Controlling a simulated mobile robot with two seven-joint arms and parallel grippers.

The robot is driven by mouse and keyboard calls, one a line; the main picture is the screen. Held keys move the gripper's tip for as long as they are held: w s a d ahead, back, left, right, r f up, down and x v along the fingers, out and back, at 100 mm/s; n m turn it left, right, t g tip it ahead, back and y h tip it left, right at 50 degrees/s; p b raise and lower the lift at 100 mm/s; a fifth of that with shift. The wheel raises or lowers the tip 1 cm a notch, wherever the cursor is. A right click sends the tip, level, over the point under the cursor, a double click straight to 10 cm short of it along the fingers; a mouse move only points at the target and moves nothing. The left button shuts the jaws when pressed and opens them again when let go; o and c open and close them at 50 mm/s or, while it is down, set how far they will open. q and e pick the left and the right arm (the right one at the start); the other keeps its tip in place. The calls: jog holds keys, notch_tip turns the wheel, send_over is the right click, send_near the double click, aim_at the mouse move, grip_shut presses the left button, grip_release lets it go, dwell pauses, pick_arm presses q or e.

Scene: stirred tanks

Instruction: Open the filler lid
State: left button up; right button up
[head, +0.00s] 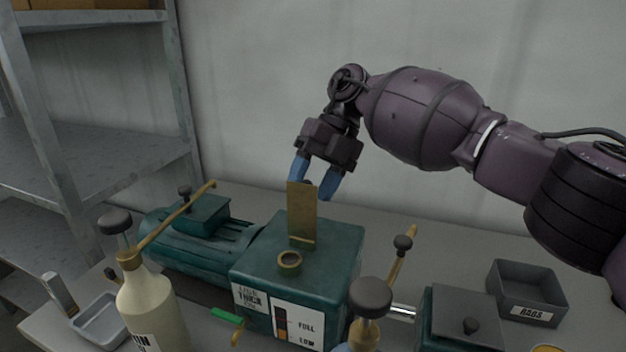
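The teal tank (330,258) stands on the bench, with its LOW/FULL gauge facing me. The filler lid is a flat brass flap (302,214) standing upright at the back of the filler opening. The round brass filler neck (289,262) is uncovered in front of it. My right gripper (315,184) points down just behind the lid's upper edge. Its two blue fingers are spread apart; the lid hides part of the left fingertip. A small dark part shows between the fingers; I cannot tell whether they touch the lid. My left gripper is not in view.
A cream bottle (150,305) and a dark-capped bottle (370,300) stand in front. A teal motor-like unit (205,245) with a brass lever is left of the tank. A lidded box (462,315) and the RAGS bin (527,288) are at right. Metal shelving (100,165) stands at left.

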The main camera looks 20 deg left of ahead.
jog(key=shift+d, duration=0.1)
jog(key=b+v, duration=0.3)
jog(key=v, duration=0.7)
jog(key=shift+w+r, duration=0.2)
jog(key=shift+r, duration=0.15)
jog(key=shift+s, duration=0.1)
